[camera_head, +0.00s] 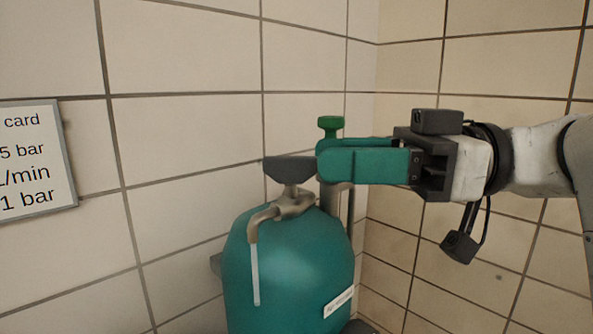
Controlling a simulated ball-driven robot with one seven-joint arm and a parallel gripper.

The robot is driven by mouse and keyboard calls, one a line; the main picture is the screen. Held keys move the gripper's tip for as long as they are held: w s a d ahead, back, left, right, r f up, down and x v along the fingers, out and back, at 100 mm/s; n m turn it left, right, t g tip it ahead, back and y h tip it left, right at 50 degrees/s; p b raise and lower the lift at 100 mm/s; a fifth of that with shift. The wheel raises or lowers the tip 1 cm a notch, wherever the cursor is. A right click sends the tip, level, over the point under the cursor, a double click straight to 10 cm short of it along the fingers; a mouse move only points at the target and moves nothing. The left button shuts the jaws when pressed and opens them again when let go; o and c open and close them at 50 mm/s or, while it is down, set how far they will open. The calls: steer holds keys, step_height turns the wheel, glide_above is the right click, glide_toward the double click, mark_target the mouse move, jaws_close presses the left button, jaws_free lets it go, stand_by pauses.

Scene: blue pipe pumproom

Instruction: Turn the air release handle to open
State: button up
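The dark grey flat handle (287,168) sits on a brass-coloured tap (292,203) at the top of a teal tank (290,270). The handle lies crosswise in the picture. A thin pale strip (255,275) runs straight down from the spout; I cannot tell if it is water or a tube. My gripper (322,158), with teal fingers, reaches in from the right. Its fingertips are at the handle's right end, seeming to overlap or touch it. The near finger hides most of the far one, so the gap between them and any grip are hidden.
A green knob (330,125) on a stem stands just behind my fingers. A grey pipe (345,200) rises beside the tap. Tiled walls meet in a corner behind the tank. A framed card (35,160) hangs at the left. The space left of the handle is clear.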

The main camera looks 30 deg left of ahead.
steer(key=v, duration=0.3)
steer(key=shift+w+d+b, duration=0.15)
steer(key=shift+d+b, duration=0.2)
